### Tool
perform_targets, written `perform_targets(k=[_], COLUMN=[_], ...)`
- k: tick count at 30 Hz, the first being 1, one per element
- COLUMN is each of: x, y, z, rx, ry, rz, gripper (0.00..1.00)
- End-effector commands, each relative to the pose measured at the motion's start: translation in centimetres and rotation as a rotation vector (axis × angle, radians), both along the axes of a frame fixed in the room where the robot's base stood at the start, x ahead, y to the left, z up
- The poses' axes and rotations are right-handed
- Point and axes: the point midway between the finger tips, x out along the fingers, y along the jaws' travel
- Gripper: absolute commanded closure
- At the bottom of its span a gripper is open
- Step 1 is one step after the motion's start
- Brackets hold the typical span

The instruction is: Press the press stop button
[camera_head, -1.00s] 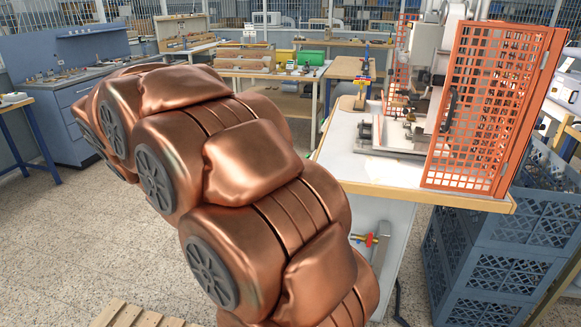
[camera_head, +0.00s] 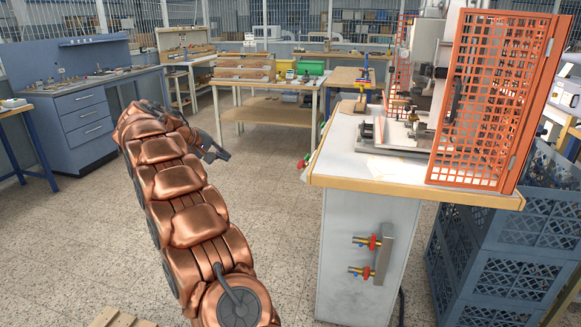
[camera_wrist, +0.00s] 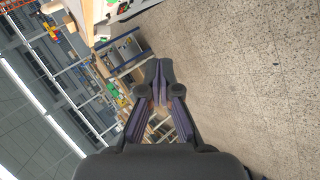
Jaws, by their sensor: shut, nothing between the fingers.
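The foil stamping press (camera_head: 425,60) stands on a wood-edged bench (camera_head: 340,181), partly behind an orange mesh guard (camera_head: 485,100). Small red and green parts (camera_head: 303,162) show at the bench's left side, seen edge-on. I cannot tell for sure which part is the stop button. My gripper (camera_head: 226,155) is left of the bench, apart from it, over the open floor. In the wrist view my gripper (camera_wrist: 159,64) shows its fingers together and empty, with the corner of a pale bench (camera_wrist: 90,18) at the top left.
Red-and-brass valves (camera_head: 368,243) stick out from the bench's front. Blue crates (camera_head: 500,250) stand to its right. A blue cabinet (camera_head: 85,125) is at the left and a worktable (camera_head: 265,83) behind. The tiled floor between them is clear.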

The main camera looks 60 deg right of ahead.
Motion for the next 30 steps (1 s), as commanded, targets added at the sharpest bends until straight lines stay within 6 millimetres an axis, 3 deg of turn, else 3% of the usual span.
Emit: perform_targets(k=[6, 15, 21, 30], x=[0.7, -0.6, -1.8, -2.3], y=[-5.4, -11.2, -13.0, -13.5], z=[-1.9, -3.6, -4.3, -4.2], rx=[-0.123, -0.285, -0.351, -0.372], ry=[-0.014, -0.032, -0.038, -0.040], rz=[-0.088, -0.212, -0.268, -0.287], gripper=[1.00, 1.00, 1.00, 1.00])
